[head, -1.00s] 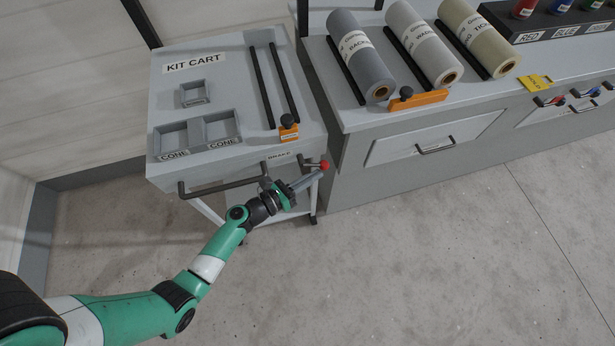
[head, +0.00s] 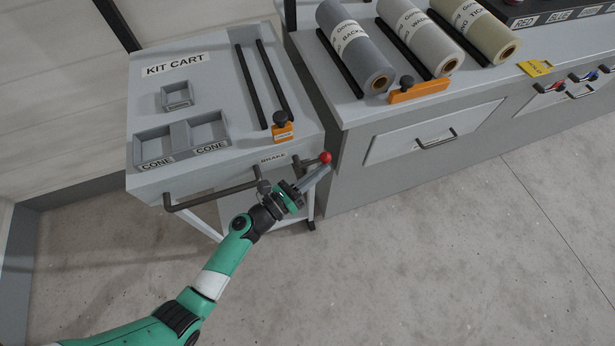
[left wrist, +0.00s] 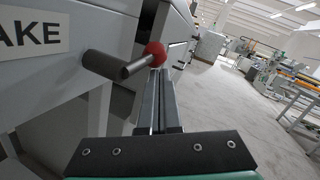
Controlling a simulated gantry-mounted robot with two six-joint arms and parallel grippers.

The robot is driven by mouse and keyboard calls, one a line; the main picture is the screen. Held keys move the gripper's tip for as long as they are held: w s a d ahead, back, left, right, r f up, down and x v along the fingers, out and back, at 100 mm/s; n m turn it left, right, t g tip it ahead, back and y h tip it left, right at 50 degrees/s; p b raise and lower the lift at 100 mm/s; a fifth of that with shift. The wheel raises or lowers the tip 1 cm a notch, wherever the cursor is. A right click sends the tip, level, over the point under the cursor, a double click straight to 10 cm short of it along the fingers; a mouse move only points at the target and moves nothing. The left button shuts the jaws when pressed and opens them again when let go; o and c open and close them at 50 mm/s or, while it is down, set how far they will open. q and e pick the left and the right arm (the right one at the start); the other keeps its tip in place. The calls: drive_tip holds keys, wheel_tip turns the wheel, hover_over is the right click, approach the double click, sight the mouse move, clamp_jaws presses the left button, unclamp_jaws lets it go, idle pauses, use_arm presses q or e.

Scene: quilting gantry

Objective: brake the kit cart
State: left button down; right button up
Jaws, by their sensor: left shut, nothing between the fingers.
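The grey kit cart (head: 226,72) stands at the left with a BRAKE label (head: 272,158) on its front face. The brake lever's red knob (head: 325,158) sticks out at the cart's front right corner. My left gripper (head: 322,170) is shut and empty, its fingertips right at the red knob. In the left wrist view the red knob (left wrist: 154,54) shows just beyond the fingertips (left wrist: 158,74), and the dark lever rod (left wrist: 118,66) runs left from near it. I cannot tell whether the fingers touch the knob. My right gripper is not in view.
The cart's push handle (head: 210,198) lies left of my gripper. A counter (head: 350,110) with rolls (head: 356,48) and an orange clamp (head: 418,91) stands close on the right. Open concrete floor (head: 420,260) lies in front.

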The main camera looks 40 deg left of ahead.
use_arm(q)
drive_tip(key=shift+w+r+p, duration=0.1)
drive_tip(key=shift+r+p, duration=0.2)
drive_tip(key=shift+r, duration=0.25)
idle(1.2)
drive_tip(key=s+f+b, duration=0.4)
drive_tip(key=s+f, duration=0.4)
drive_tip(key=s, duration=0.2)
drive_tip(key=shift+a+f, duration=0.25)
drive_tip(key=shift+s, duration=0.1)
